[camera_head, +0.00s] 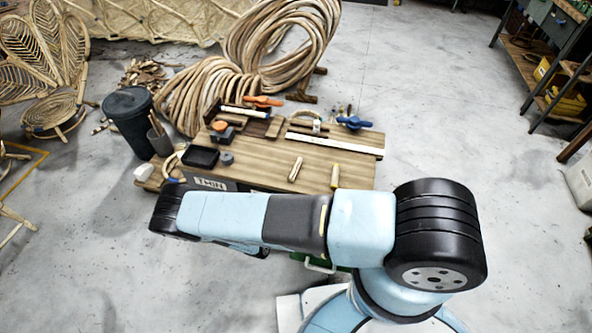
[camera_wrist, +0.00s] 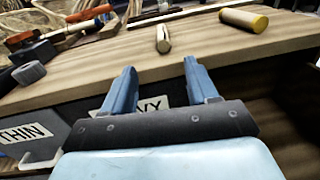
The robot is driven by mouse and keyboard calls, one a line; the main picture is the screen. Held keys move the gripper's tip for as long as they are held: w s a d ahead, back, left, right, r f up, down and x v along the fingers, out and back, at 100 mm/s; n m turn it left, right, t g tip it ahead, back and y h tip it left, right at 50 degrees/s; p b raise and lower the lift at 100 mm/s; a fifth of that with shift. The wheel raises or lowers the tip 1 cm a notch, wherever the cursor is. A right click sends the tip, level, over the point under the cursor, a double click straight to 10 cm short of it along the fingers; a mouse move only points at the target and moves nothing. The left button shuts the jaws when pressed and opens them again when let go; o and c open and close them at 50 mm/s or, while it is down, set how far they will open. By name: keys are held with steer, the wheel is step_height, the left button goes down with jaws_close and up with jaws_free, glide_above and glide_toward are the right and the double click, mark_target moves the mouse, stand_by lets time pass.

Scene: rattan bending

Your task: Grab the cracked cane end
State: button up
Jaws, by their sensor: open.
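A short pale cane piece (camera_head: 295,169) lies on the wooden bench top near its front edge. In the wrist view this cane piece (camera_wrist: 163,40) lies beyond and roughly between my fingertips; no crack can be made out. A second short piece, a cylinder with a yellow end (camera_head: 335,177), lies to its right; it also shows in the wrist view (camera_wrist: 243,19). My gripper (camera_wrist: 159,70) is open and empty, with its two blue fingers apart in front of the bench edge. In the head view my arm hides it.
The bench (camera_head: 245,174) holds clamps, a black tray (camera_head: 200,157), a grey roll (camera_head: 226,158) and a pale strip (camera_head: 334,144). Labelled dark bins (camera_wrist: 30,135) sit below the front edge. A black barrel (camera_head: 128,120) stands left; cane coils (camera_head: 280,40) lie behind.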

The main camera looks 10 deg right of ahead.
mark_target(291, 179)
steer(key=x, duration=0.8)
steer(key=shift+w+d+f, duration=0.1)
steer(key=shift+w+f, duration=0.05)
steer(key=shift+f, duration=0.15)
steer(key=shift+f+x, duration=0.1)
steer(key=shift+x, duration=1.2)
steer(key=shift+f+x, duration=0.15)
steer(key=shift+x, duration=1.2)
steer(key=shift+d, duration=0.15)
steer(key=shift+c, duration=0.3)
jaws_close()
